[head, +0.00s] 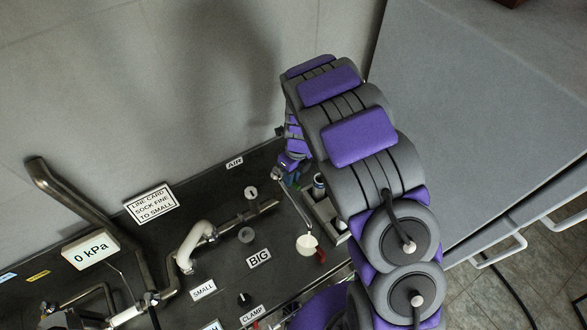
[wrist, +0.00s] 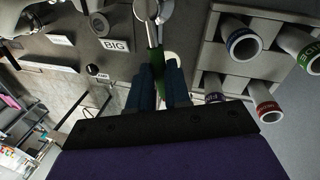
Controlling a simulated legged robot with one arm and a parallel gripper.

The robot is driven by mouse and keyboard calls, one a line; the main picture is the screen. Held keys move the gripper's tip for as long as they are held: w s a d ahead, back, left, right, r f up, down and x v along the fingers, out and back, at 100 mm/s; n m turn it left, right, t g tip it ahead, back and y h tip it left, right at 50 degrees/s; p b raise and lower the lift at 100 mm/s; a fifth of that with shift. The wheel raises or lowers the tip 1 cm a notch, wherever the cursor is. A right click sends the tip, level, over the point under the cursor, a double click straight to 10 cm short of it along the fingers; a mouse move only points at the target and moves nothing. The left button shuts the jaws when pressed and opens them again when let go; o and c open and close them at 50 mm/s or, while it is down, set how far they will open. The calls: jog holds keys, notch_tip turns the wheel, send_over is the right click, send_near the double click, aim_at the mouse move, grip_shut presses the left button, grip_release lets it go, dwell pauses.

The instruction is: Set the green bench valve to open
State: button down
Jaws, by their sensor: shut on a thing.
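The green bench valve's handle (wrist: 156,60) stands out from a metal fitting (wrist: 148,10) in the wrist view. My gripper (wrist: 161,80) is shut on this green handle, with a dark blue finger on each side of it. In the head view my gripper (head: 290,170) is small, at the bench's back edge beside the rack, and partly hidden by my arm. The handle is too small there to judge its angle.
A rack (wrist: 213,55) with several colour-banded tubes stands close to my gripper. BIG (head: 259,259) and SMALL (head: 203,289) labels, a white curved pipe (head: 190,245) and a 0 kPa display (head: 91,249) are on the dark bench. A grey cabinet (head: 490,110) is at right.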

jog(key=shift+s+a+r+m+p, duration=0.1)
jog(key=shift+a+r+m+p, duration=0.05)
jog(key=shift+a+m+p, duration=0.2)
jog(key=shift+d, duration=0.1)
jog(key=c, duration=1.1)
grip_release()
jog(key=r, duration=0.5)
jog(key=w+d+r, duration=0.1)
jog(key=r, duration=0.5)
jog(key=w+d+r, duration=0.1)
jog(key=r, duration=0.4)
jog(key=shift+w+d+r, duration=0.1)
jog(key=shift+d+r, duration=0.05)
jog(key=shift+r, duration=0.2)
